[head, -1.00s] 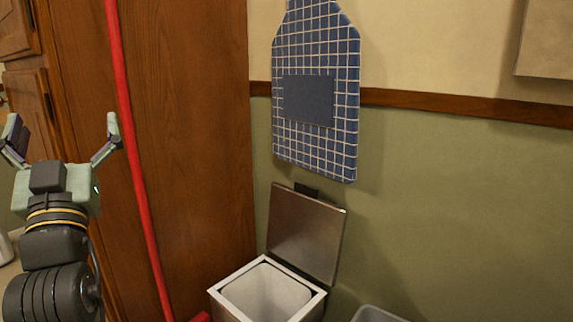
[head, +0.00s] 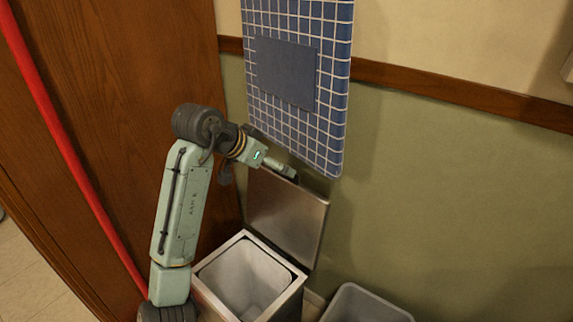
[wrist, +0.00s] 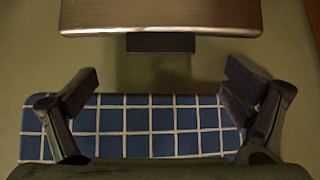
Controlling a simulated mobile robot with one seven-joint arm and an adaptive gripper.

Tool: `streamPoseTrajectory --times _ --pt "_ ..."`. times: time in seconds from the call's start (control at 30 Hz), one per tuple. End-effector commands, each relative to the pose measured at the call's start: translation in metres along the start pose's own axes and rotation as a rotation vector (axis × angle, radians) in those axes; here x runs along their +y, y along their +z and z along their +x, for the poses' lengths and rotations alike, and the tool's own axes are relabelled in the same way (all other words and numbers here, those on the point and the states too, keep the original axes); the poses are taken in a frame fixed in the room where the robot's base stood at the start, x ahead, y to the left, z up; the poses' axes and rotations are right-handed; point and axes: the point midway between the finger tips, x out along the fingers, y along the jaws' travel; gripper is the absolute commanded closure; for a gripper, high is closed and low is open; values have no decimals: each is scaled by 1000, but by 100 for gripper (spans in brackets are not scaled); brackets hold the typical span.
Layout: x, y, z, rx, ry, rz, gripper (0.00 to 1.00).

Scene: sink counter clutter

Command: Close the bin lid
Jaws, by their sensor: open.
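The square metal bin (head: 247,283) stands against the wall with its grey inner bucket showing. Its brushed-metal lid (head: 286,217) stands raised, leaning back toward the wall. In the wrist view the lid (wrist: 160,14) shows at the top, with a dark tab (wrist: 160,42) on its edge. My gripper (head: 285,170) is by the top edge of the lid in the head view, in front of the hanging apron's lower edge. In the wrist view my gripper (wrist: 160,88) is open, its two fingers apart with nothing between them. I cannot tell whether it touches the lid.
A blue checked apron (head: 333,110) hangs on the wall just above the lid; it also shows in the wrist view (wrist: 150,130). A grey open container (head: 365,303) stands right of the bin. A red pole (head: 65,145) leans by the wooden cabinet (head: 130,90) at left.

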Motion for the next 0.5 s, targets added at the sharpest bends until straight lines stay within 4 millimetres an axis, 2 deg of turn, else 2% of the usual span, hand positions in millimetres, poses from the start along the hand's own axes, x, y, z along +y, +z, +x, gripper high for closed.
streamPoseTrajectory --times 0.1,0.23,0.4,0.5 --pt "0 0 24 0 1 -2 5" --pt "0 0 48 1 0 -2 5" --pt "0 -1 68 2 -1 -1 5" --pt "0 -1 74 3 -2 0 5"
